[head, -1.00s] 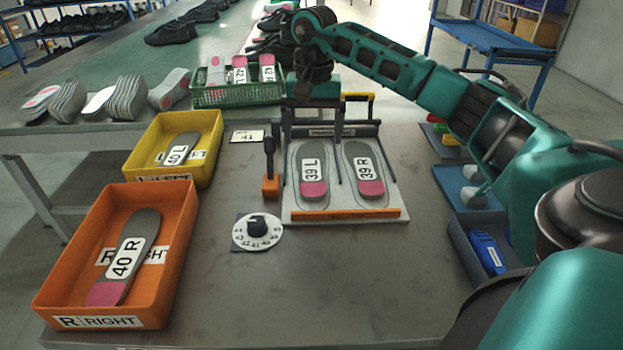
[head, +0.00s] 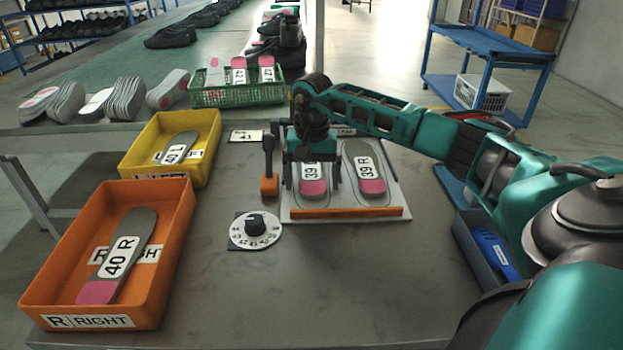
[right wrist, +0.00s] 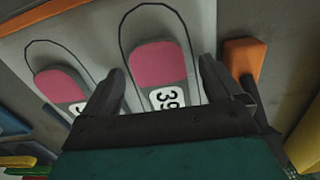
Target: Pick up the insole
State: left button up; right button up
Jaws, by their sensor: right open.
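Two grey insoles with pink heels lie side by side on a light board (head: 345,213) with dark outlines. The left one (head: 313,187) is partly hidden by my right gripper; its label shows 39. The other insole (head: 371,180), marked 39 R, lies clear to its right. My right gripper (head: 311,184) is open and points down over the left insole, with a finger on each side. In the right wrist view the fingers (right wrist: 160,88) stand apart around this insole (right wrist: 158,68), and nothing is held. The left gripper is not in view.
An orange tray (head: 177,262) holds a 40 R insole, and a yellow tray (head: 209,150) holds a 40 L insole. A green basket (head: 238,96) is behind.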

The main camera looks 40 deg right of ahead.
jog(key=shift+f, duration=0.1)
jog(key=shift+c, duration=0.2)
jog(key=c, duration=1)
jog(key=shift+c, duration=0.4)
